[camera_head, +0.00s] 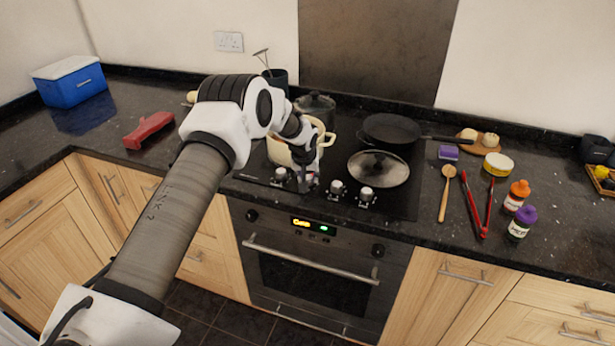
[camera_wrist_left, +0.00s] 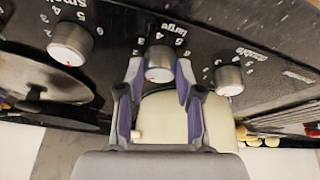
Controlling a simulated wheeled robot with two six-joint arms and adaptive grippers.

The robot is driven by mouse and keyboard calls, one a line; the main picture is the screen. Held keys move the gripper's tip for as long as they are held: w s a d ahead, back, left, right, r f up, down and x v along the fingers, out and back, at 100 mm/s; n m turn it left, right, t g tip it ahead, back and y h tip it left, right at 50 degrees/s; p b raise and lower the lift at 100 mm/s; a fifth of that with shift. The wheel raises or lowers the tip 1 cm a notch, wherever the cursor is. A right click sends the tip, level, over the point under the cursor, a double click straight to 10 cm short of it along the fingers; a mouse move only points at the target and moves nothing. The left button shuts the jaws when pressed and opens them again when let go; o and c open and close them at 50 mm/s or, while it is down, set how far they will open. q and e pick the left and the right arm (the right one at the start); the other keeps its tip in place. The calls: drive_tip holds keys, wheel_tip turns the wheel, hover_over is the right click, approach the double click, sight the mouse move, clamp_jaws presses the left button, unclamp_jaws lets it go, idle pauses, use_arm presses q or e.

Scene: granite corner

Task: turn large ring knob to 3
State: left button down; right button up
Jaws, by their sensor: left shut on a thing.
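The large ring knob (camera_wrist_left: 159,60) is a silver cylinder with "large" and numbers printed around it in the left wrist view. My left gripper (camera_wrist_left: 160,76) is shut on it, one finger on each side. A small red mark shows at the knob's face; the exact number it points to I cannot tell. In the head view my left gripper (camera_head: 308,183) reaches down to the row of knobs at the hob's front and hides most of this knob. My right gripper is not in view.
Other knobs stand close on both sides: the small ring knob (camera_wrist_left: 70,44) and another knob (camera_wrist_left: 228,80). A cream pot (camera_head: 277,152) stands right behind the gripper.

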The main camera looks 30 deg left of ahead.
use_arm(q)
drive_tip(key=c, duration=1.9)
unclamp_jaws()
drive_tip(key=m+h+b, duration=0.1)
drive_tip(key=m+b, duration=0.1)
drive_tip(key=b, duration=0.1)
drive_tip(key=m+h+b, duration=0.1)
drive_tip(key=m+b, duration=0.1)
drive_tip(key=b, duration=0.1)
drive_tip(key=f+m+h+b, duration=0.1)
drive_tip(key=m+b, duration=0.2)
drive_tip(key=shift+a, duration=0.3)
drive_tip(key=shift+m+h+b, duration=0.3)
drive_tip(key=shift+m+b, duration=0.55)
drive_tip(key=shift+m, duration=0.15)
drive_tip(key=m+h, duration=0.1)
drive_tip(key=m, duration=0.1)
drive_tip(key=shift+a+r+m+g+b, duration=0.1)
drive_tip(key=shift+r+m+g+b, duration=0.05)
drive_tip(key=shift+m+g+b, duration=0.2)
drive_tip(key=shift+w+m+g+h, duration=0.1)
drive_tip(key=shift+m+g+h, duration=0.4)
drive_tip(key=shift+m, duration=1.45)
drive_tip(key=o, duration=1.1)
drive_tip(key=shift+o, duration=0.3)
drive_tip(key=shift+w, duration=0.15)
drive_tip(key=v, duration=1.1)
drive_tip(key=shift+r, duration=0.45)
